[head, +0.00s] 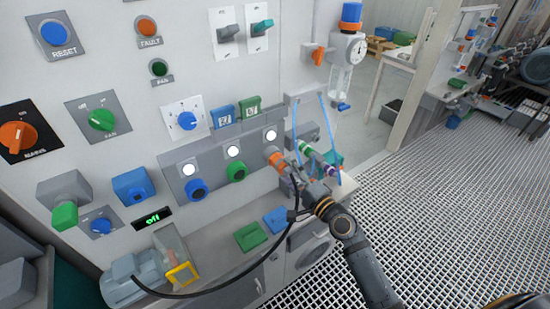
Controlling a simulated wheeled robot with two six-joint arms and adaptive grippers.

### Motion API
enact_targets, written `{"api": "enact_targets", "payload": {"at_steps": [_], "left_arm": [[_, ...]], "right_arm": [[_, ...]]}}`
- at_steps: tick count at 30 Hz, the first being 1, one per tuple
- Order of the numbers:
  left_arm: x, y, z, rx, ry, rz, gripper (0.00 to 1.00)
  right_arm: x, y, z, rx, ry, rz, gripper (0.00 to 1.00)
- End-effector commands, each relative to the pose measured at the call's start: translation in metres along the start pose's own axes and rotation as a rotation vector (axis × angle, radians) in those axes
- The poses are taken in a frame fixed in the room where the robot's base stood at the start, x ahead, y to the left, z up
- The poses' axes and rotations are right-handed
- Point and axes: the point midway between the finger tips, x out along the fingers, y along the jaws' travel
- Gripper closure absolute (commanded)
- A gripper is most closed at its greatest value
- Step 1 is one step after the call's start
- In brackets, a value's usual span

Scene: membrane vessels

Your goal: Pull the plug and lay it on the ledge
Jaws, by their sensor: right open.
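An orange plug (274,157) sits at the right end of the grey socket strip (214,160), under a white lamp. A black cable (262,262) runs from the grey housing at lower left up towards this plug. My right gripper (284,165) is open at the orange plug, its fingers close about or beside it. I cannot tell whether they touch it. The gripper and wrist hide part of the plug and cable end. A blue plug or socket (197,189) and a green one (237,171) are to the left. The pale ledge (212,262) runs below the panel. My left gripper is out of view.
A green block (250,236) and a blue block (276,220) lie on the ledge. A grey housing with a yellow frame (182,274) stands at its left end. Purple and green fittings with blue tubing (324,150) are close right of my gripper. Panel knobs are to the left.

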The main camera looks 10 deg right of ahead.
Motion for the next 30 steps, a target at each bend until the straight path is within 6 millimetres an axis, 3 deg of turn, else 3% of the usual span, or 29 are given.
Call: {"api": "enact_targets", "payload": {"at_steps": [6,12,30], "left_arm": [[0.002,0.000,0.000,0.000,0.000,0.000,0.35],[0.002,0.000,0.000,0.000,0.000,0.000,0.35],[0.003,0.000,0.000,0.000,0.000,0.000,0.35]], "right_arm": [[0.029,0.000,0.000,0.001,0.000,-0.002,0.30],[0.042,0.000,0.000,0.001,-0.001,0.000,0.30],[0.044,0.000,0.000,0.000,-0.001,0.000,0.30]]}}
